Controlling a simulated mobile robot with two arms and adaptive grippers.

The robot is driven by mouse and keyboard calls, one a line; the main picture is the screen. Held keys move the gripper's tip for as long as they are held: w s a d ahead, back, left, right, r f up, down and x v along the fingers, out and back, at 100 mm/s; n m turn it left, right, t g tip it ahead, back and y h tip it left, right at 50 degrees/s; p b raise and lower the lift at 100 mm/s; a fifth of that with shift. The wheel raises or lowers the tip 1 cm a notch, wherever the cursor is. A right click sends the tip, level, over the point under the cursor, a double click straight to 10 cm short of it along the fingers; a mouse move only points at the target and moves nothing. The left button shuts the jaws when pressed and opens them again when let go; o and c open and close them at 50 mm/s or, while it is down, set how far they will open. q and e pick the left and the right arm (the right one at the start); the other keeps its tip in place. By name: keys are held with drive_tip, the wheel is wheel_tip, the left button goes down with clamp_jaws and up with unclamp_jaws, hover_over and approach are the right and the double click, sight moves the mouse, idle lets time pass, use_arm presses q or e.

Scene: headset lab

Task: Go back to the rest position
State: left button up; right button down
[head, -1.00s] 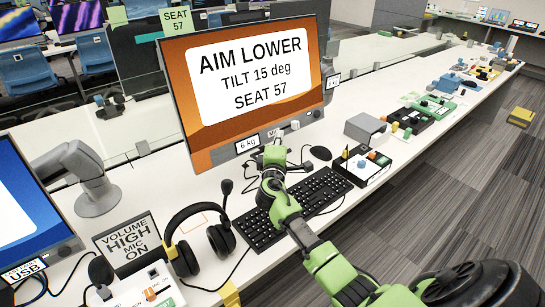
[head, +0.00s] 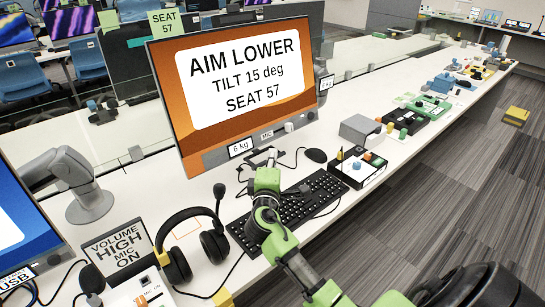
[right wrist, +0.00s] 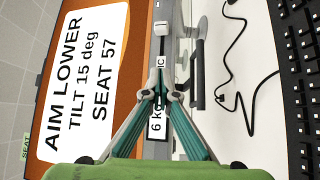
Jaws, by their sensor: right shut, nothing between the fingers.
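My right gripper (head: 262,156) is shut and empty, just in front of the lower bezel of the monitor (head: 240,80). In the right wrist view its fingertips (right wrist: 160,95) meet in front of the bezel, between the "6 kg" label (right wrist: 156,128) and the MIC label. I cannot tell whether they touch it. The monitor stands on the white desk (head: 210,195), its orange screen reading AIM LOWER, TILT 15 deg, SEAT 57. My left gripper is not in view.
A black keyboard (head: 300,203) lies under my right arm. A black headset (head: 175,262) stands to the left, beside a VOLUME HIGH sign (head: 117,247). A mouse (head: 316,156), a grey box (head: 360,130) and a control box (head: 358,167) are to the right.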

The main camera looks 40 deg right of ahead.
drive_tip(key=s+a+f+m+g+y, duration=0.1)
drive_tip(key=s+f, duration=0.1)
drive_tip(key=f, duration=0.1)
drive_tip(key=s+f+m+g, duration=0.1)
drive_tip(key=s+f, duration=0.2)
drive_tip(key=s+a+f+m+g+y, duration=0.1)
drive_tip(key=s+f, duration=0.2)
drive_tip(key=shift+s+a+f+m+y, duration=0.25)
drive_tip(key=shift+a+f+m+y, duration=0.05)
drive_tip(key=shift+a+f, duration=0.05)
drive_tip(key=s+a+f+m+g+y, duration=0.1)
drive_tip(key=s+a+f+g+y, duration=0.15)
drive_tip(key=s+a, duration=0.5)
drive_tip(key=s+a+f+m+g+y, duration=0.2)
drive_tip(key=s+a+f+y, duration=0.25)
drive_tip(key=s, duration=0.65)
drive_tip(key=s+a+f+m+g+y, duration=0.1)
drive_tip(key=s+a+f+g+y, duration=0.15)
drive_tip(key=s+a, duration=0.5)
wheel_tip(320, 180, down, 27)
drive_tip(key=s+d+g, duration=0.1)
drive_tip(key=s+g, duration=0.1)
drive_tip(key=s, duration=0.1)
drive_tip(key=s+d+f, duration=0.3)
drive_tip(key=s+f, duration=1.3)
drive_tip(key=shift+s+d+f+g, duration=0.15)
drive_tip(key=shift+s+f+g, duration=0.1)
drive_tip(key=shift+s+g, duration=0.15)
